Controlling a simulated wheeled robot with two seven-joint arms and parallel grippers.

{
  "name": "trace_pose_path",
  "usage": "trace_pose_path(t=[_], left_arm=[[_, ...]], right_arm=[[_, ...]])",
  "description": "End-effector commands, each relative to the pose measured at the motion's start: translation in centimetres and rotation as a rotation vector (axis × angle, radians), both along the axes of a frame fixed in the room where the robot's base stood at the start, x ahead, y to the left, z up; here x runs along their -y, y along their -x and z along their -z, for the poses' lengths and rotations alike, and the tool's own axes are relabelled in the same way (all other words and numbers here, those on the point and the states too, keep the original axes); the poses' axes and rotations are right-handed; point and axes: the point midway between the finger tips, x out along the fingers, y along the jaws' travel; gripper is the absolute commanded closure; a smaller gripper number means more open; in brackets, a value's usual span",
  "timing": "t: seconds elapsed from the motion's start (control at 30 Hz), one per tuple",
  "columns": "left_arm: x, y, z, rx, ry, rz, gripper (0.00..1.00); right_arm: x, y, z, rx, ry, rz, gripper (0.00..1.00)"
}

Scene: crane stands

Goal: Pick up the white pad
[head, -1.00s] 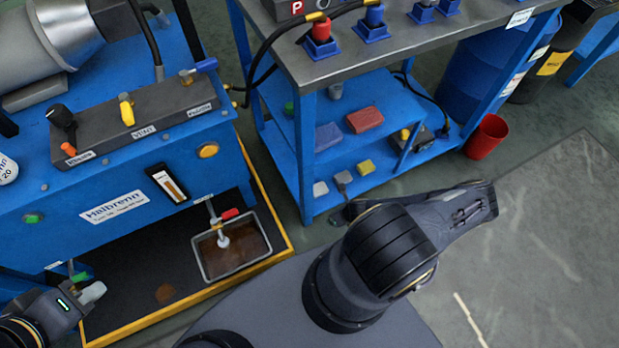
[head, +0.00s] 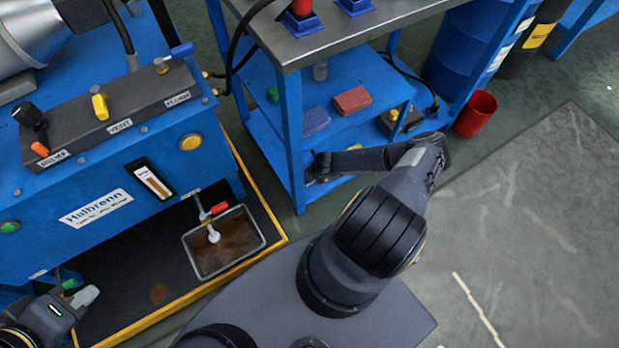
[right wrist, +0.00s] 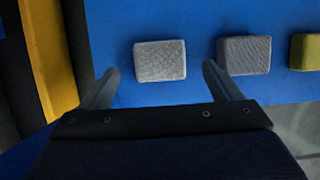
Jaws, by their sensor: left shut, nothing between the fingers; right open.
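The white pad (right wrist: 160,61) is a pale, textured block on a blue shelf surface in the right wrist view. My right gripper (right wrist: 160,70) is open, with one finger to the left of the pad and the other to its right. The fingertips appear just on the near side of the pad, with nothing gripped. In the head view my right arm reaches over the lower shelf and hides the pad. My left gripper (head: 89,295) is shut and empty at the lower left, beside the blue machine.
A grey pad (right wrist: 244,55) sits close right of the right finger, with a yellow-green pad (right wrist: 306,51) beyond. Above are the middle shelf's red block (head: 352,100) and blue block (head: 315,121). A blue shelf post (head: 293,150) stands beside my right arm. A drip tray (head: 226,268) lies left.

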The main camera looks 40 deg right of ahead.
Motion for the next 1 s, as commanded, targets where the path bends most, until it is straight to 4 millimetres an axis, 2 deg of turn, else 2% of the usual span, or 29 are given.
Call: trace_pose_path(t=[0.03, 0.2, 0.5, 0.87, 1.0], left_arm=[[0.0, 0.0, 1.0, 0.0, 0.0, 0.0, 1.0], [0.0, 0.0, 1.8, -0.001, 0.0, 0.0, 1.0], [0.0, 0.0, 1.8, 0.0, 0.0, 0.0, 1.0], [0.0, 0.0, 1.8, 0.0, 0.0, 0.0, 1.0], [0.0, 0.0, 1.8, 0.0, 0.0, 0.0, 1.0]], right_arm=[[-0.1, -0.3, 1.5, -0.001, -0.002, 0.002, 0.15], [0.0, -1.1, 3.4, -0.001, -0.001, 0.001, 0.15], [0.1, -1.3, 3.5, 0.0, -0.002, -0.001, 0.15], [0.1, -1.3, 3.5, 0.0, -0.001, 0.0, 0.63], [0.1, -1.3, 3.5, 0.0, -0.001, 0.0, 0.63]])
